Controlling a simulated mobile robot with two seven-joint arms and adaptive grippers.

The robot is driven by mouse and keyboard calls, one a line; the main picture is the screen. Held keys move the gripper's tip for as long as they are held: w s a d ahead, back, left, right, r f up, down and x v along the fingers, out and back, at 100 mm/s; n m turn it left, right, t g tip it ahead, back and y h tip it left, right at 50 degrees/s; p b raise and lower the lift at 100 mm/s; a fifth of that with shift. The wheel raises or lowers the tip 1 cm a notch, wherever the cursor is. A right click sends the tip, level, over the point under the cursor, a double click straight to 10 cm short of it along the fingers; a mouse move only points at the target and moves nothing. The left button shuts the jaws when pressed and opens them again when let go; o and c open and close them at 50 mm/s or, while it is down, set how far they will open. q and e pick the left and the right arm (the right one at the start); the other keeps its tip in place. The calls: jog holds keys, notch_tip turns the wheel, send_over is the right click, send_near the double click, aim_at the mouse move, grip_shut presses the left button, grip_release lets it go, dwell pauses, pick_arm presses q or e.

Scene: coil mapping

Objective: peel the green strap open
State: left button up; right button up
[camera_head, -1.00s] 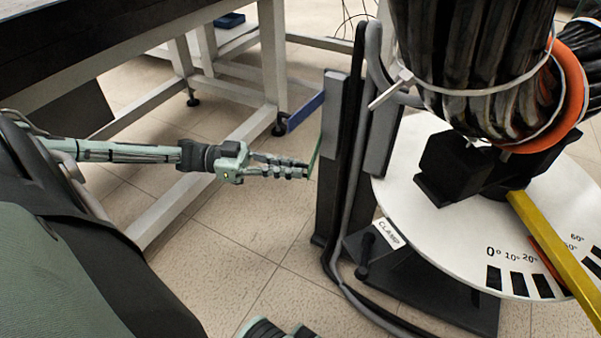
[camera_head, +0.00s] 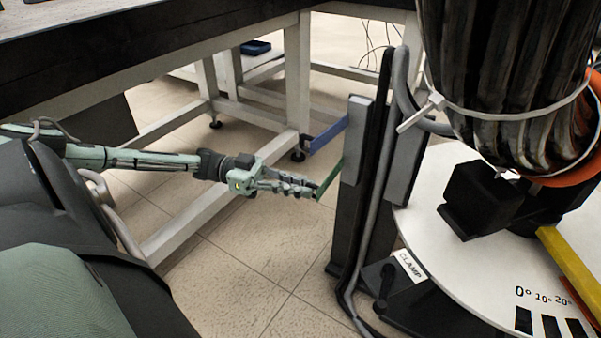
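The green strap (camera_head: 330,178) is a thin flat strip beside the dark upright post (camera_head: 349,210). Its upper end meets the post's left side, and it slants down and left, with the lower end standing out from the post. My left gripper (camera_head: 314,190) reaches in from the left, and its fingers look closed on the strap's lower end. The fingertips are small here, so the exact grip is hard to see. My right gripper is not in view.
A blue strap (camera_head: 325,134) sticks out left from the post, above the green one. Black and grey cables run down the post. A white round plate (camera_head: 440,220) with a large coil bundle (camera_head: 500,70) stands right. A table frame (camera_head: 298,80) stands behind my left arm.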

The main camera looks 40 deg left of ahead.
pick_arm(q)
jog(key=o, duration=0.4)
jog(key=shift+w+a+r, duration=0.15)
jog(key=shift+w+a, duration=0.2)
jog(key=shift+w, duration=0.3)
jog(key=shift+s, duration=0.1)
jog(key=shift+s+d, duration=0.1)
jog(key=shift+s, duration=0.1)
jog(key=v, duration=1.2)
jog(key=shift+s, duration=0.1)
jog(key=shift+d, duration=0.1)
